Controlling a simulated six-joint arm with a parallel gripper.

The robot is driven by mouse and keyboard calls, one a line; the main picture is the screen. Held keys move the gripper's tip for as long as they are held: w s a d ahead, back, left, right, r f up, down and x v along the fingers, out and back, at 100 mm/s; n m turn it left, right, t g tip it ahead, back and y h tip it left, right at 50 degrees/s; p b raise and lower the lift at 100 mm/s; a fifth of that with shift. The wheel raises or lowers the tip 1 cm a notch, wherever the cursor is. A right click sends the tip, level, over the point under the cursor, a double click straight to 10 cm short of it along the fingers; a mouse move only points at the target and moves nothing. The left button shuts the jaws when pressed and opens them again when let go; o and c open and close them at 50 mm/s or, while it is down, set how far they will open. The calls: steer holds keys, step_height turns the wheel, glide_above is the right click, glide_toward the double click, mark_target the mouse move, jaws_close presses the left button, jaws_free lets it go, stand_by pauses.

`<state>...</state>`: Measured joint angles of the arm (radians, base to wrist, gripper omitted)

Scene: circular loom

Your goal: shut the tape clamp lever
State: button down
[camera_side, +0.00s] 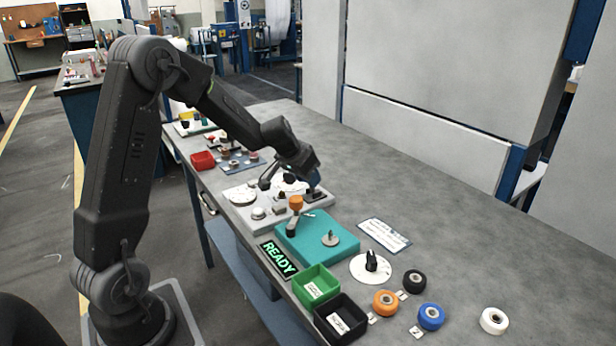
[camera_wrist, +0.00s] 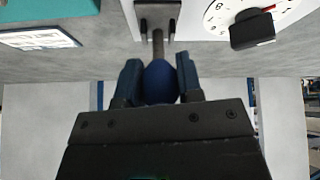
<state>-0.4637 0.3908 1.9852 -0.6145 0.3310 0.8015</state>
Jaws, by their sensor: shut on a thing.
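The tape clamp lever shows in the wrist view as a short grey stem (camera_wrist: 158,44) with a round blue knob (camera_wrist: 159,82). Its stem runs up to a dark bracket (camera_wrist: 174,18) on the light base panel. My gripper (camera_wrist: 158,68) has its two fingers on either side of the blue knob and is shut on it. In the side view my gripper (camera_side: 312,188) is low over the far right end of the light base panel (camera_side: 266,222). The lever is mostly hidden there by my gripper, and its exact angle cannot be told.
A white dial (camera_wrist: 219,18) with a black knob (camera_wrist: 252,30) is close right of the bracket. A teal plate (camera_side: 300,250) with an orange-topped handle (camera_side: 296,202) stands in front. Green (camera_side: 316,287) and black bins (camera_side: 341,322) and several rollers lie nearer.

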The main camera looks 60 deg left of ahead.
steer(key=c, duration=0.8)
jaws_free()
steer(key=shift+r, duration=0.1)
steer(key=v, duration=1.3)
steer(key=shift+s+r, duration=0.25)
steer(key=shift+r, duration=0.1)
steer(key=s+d+r+m, duration=0.25)
steer(key=s+d, duration=0.65)
steer(key=d, duration=0.5)
steer(key=shift+h, duration=0.3)
steer(key=s+d, duration=0.2)
steer(key=s, duration=0.1)
steer(key=s+d+f, duration=0.1)
steer(key=s, duration=0.3)
steer(key=s+d, duration=0.2)
steer(key=s, duration=0.1)
steer(key=shift+s+d+f, duration=0.4)
